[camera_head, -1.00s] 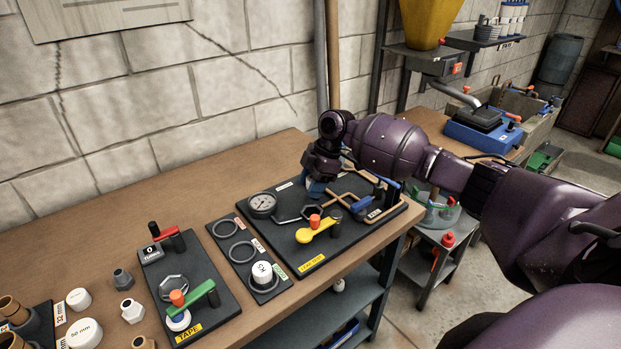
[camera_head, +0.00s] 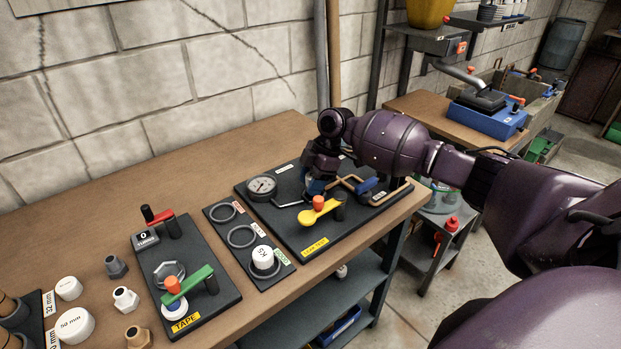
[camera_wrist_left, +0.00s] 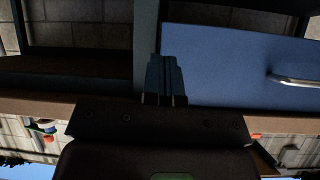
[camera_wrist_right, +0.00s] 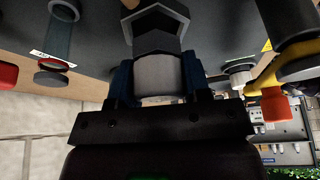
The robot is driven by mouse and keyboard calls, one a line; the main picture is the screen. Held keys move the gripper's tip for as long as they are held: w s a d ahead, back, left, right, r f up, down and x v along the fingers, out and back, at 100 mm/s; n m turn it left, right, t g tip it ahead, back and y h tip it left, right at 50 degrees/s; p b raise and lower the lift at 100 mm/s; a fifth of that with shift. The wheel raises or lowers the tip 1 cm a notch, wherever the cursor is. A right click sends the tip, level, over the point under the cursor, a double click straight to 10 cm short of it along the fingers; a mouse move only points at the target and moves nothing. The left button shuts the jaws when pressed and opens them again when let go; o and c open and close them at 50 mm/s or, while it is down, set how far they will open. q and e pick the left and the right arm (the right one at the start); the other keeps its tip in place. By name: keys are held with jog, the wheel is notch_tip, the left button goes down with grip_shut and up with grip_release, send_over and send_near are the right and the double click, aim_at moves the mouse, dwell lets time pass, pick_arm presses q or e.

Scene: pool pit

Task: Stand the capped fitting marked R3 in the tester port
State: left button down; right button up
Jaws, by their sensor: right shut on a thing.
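My right gripper (camera_head: 316,186) is over the back part of the black leak test board (camera_head: 312,238), between the gauge and the yellow lever. In the right wrist view the gripper (camera_wrist_right: 160,88) is shut on a white cap (camera_wrist_right: 160,72) with a grey hex fitting (camera_wrist_right: 157,30) beyond it. No mark is readable on this cap. The arm hides the tester port in the head view, and I cannot tell whether the fitting touches it. My left gripper (camera_wrist_left: 165,80) shows in its wrist view, fingers together and empty, in front of a blue panel.
A gauge (camera_head: 262,187) and a yellow lever (camera_head: 313,213) flank the gripper. Another white-capped fitting (camera_head: 262,256) stands on a ring board (camera_head: 222,220). A tape board (camera_head: 205,270) with red and green handles and several loose fittings are left. The back left bench is clear.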

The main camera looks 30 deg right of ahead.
pick_arm(q)
jog(key=shift+w+r+p, duration=0.1)
jog(key=shift+r+p, duration=0.2)
jog(key=shift+r, duration=0.2)
dwell(1.2)
jog(key=shift+f+b, duration=0.3)
jog(key=shift+f, duration=0.2)
pick_arm(e)
jog(key=shift+f, duration=0.85)
pick_arm(q)
jog(key=shift+r, duration=0.3)
pick_arm(e)
jog(key=shift+r, duration=0.2)
jog(key=o, duration=1.5)
jog(key=shift+r+p, duration=2.9)
jog(key=shift+r, duration=1.1)
pick_arm(q)
notch_tip(320, 180, up, 7)
jog(key=w, duration=0.1)
jog(key=shift+t, duration=0.4)
jog(key=shift+f, duration=0.1)
pick_arm(e)
jog(key=shift+f, duration=0.1)
